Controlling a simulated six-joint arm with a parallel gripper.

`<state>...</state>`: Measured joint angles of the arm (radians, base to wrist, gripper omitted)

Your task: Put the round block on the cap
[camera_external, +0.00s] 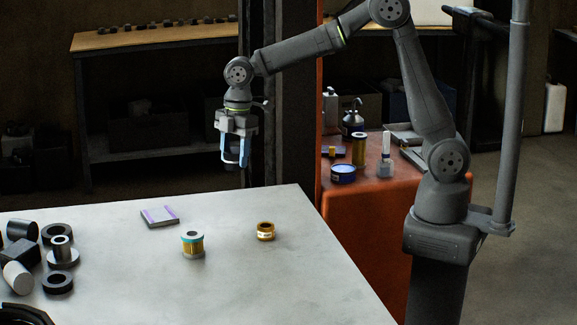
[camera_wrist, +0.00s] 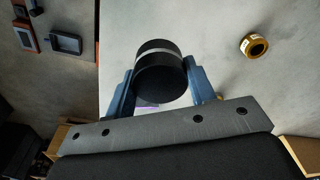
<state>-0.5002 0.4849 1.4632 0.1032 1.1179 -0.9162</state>
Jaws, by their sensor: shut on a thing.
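My gripper (camera_external: 233,163) is up in the air beyond the table's far edge. In the wrist view its blue fingers (camera_wrist: 162,78) are shut on a black round block (camera_wrist: 160,82) with a pale grey band. On the table stand a yellow filter-like cylinder with a teal rim (camera_external: 193,245) and a short gold ring with a pale label (camera_external: 265,231). The gold ring also shows at right in the wrist view (camera_wrist: 254,46). Which thing is the cap, I cannot tell.
A flat grey plate with purple edges (camera_external: 160,216) lies near the table's far side. Several black and grey rings and cylinders (camera_external: 58,250) crowd the left. The table's (camera_external: 250,285) front middle is bare. An orange cabinet (camera_external: 370,210) with bottles and cans stands right.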

